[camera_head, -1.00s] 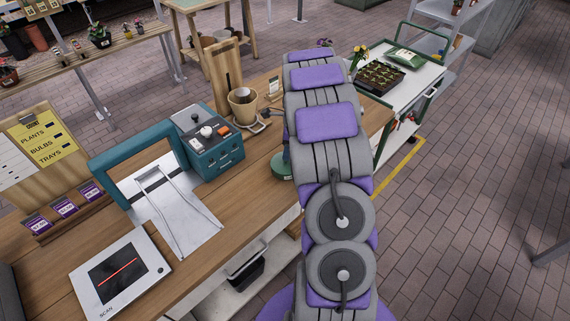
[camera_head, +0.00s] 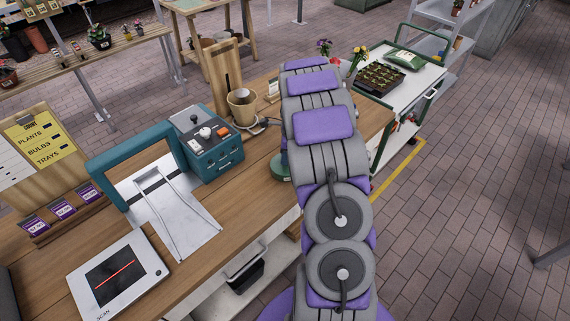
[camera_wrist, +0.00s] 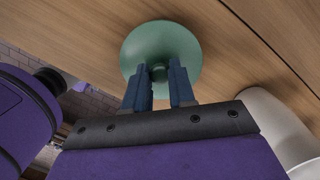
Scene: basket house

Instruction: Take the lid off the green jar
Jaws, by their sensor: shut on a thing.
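The green jar (camera_head: 278,170) stands on the wooden counter, partly hidden behind my arm in the head view. In the wrist view, a round green lid (camera_wrist: 152,38) with a small knob fills the top middle. My gripper (camera_wrist: 159,74) is at the lid's near part, its two blue fingers on either side of the knob and shut on it. The jar's body is hidden under the lid in the wrist view. I cannot tell whether the lid is raised off the jar.
A teal box with knobs (camera_head: 213,146), a metal chute (camera_head: 178,215) and a scan pad (camera_head: 116,272) stand on the wooden counter (camera_head: 240,200) to the left. A tan pot (camera_head: 242,103) is behind the jar. A cart with a seedling tray (camera_head: 379,78) is at the right.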

